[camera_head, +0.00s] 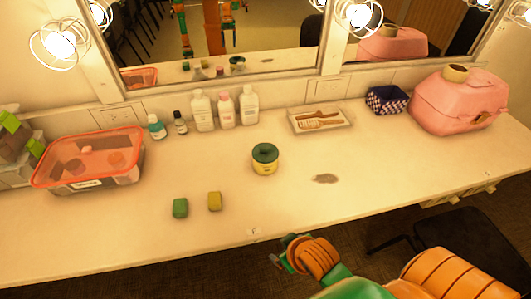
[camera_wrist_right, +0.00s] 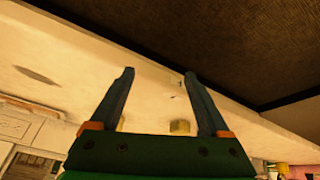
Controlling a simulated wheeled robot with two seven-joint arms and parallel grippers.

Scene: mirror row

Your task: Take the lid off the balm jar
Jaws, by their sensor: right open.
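The balm jar (camera_head: 265,164), a short yellow jar, stands upright mid-counter in the head view. Its dark green lid (camera_head: 264,152) sits on top of it. My right gripper (camera_head: 282,254) is in front of the counter's front edge, below the jar in the picture and well apart from it. In the right wrist view its two fingers (camera_wrist_right: 159,72) are spread with nothing between the tips. A small yellowish thing (camera_wrist_right: 180,127) shows beyond the gripper there; I cannot tell which thing it is. My left gripper is not in view.
Green (camera_head: 180,208) and yellow (camera_head: 214,201) blocks lie front-left of the jar. Several bottles (camera_head: 224,109) and a brush tray (camera_head: 320,119) stand along the mirror. A red-rimmed bin (camera_head: 90,160) is left, a pink case (camera_head: 459,101) right. A dark stain (camera_head: 325,179) marks otherwise clear counter.

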